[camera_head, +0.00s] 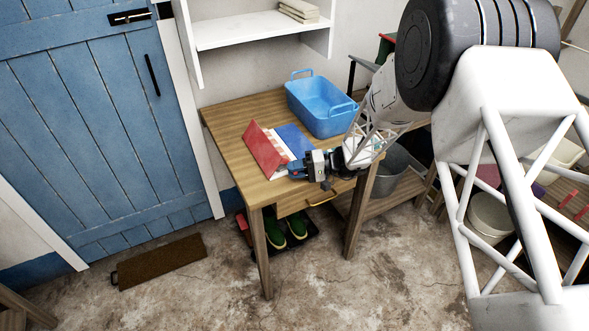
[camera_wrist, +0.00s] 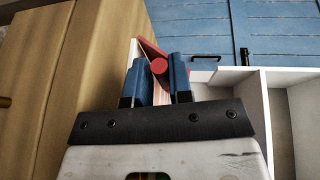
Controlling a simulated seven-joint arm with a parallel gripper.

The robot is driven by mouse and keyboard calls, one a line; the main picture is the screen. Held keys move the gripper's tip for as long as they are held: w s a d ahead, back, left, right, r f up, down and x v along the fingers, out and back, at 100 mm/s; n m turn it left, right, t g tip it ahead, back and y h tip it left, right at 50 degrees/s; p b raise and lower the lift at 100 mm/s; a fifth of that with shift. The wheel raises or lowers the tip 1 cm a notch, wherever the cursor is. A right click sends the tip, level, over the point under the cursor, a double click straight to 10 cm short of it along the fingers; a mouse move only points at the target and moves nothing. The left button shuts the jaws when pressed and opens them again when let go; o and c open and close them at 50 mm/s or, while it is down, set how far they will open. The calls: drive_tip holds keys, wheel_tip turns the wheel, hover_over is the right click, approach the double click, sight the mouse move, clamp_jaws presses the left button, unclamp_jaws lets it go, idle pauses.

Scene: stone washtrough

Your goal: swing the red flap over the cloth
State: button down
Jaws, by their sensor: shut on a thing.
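A folding board lies on the wooden table, with a red flap (camera_head: 263,148) on the left and a blue flap (camera_head: 296,138) on the right. The red flap is tilted up, not flat. A pale cloth with reddish marks (camera_head: 281,154) shows between the flaps, partly hidden. My gripper (camera_head: 291,171) is at the near edge of the board. In the wrist view, its blue fingers (camera_wrist: 160,70) are on either side of a round red end (camera_wrist: 158,66) of the red flap (camera_wrist: 150,50), and are shut on it.
A blue basin (camera_head: 318,105) stands on the table (camera_head: 232,122) behind the board. The table's left part is bare. A white shelf (camera_head: 255,30) is above.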

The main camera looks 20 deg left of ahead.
drive_tip(key=shift+s+d+f, duration=0.15)
drive_tip(key=shift+d+f, duration=0.05)
drive_tip(key=shift+f, duration=0.3)
drive_tip(key=c, duration=1.2)
unclamp_jaws()
drive_tip(key=shift+o, duration=0.4)
drive_tip(key=shift+r, duration=0.2)
drive_tip(key=shift+w+r, duration=0.15)
drive_tip(key=shift+w, duration=0.05)
drive_tip(key=f+v, duration=0.1)
drive_tip(key=v, duration=0.6)
drive_tip(key=shift+d+r, duration=0.3)
drive_tip(key=shift+r, duration=0.2)
drive_tip(key=shift+w, duration=0.1)
